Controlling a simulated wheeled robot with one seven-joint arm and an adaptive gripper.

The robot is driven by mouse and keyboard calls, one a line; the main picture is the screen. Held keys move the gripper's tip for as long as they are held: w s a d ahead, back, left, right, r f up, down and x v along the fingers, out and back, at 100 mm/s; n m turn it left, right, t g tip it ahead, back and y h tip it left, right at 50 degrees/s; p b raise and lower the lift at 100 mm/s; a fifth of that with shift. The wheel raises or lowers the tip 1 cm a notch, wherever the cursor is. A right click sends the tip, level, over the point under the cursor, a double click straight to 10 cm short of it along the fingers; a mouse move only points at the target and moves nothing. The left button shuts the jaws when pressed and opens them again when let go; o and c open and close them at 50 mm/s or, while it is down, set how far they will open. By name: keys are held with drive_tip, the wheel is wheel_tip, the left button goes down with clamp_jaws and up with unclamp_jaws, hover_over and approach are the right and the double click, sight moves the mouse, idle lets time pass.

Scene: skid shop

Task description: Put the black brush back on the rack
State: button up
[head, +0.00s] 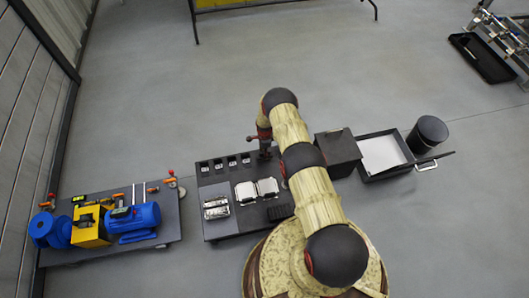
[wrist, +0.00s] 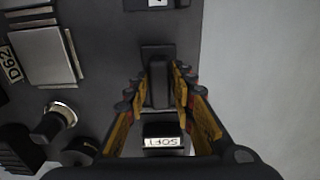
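My gripper (wrist: 160,82) is low over the black table, pointing down, at the right end of the row of labelled holders; the head view shows it near the table's far edge (head: 264,146). Its yellow-padded fingers stand on either side of a narrow black piece that I take to be the black brush (wrist: 159,85), and look closed on it. The brush is upright between the fingertips, over a dark base that looks like a rack holder (wrist: 157,48). Whether it touches the holder is unclear. In the head view I cannot make out the brush.
A holder labelled SOFT (wrist: 165,143) sits beside the gripper. Metal plates marked D62 (wrist: 42,55) and a dark round piece with a pale ring (wrist: 55,121) lie to the left. A black box (head: 338,152) and open tray (head: 383,155) stand to the right. Bare floor lies beyond the table.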

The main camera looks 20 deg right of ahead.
drive_tip(key=shift+o, duration=1.1)
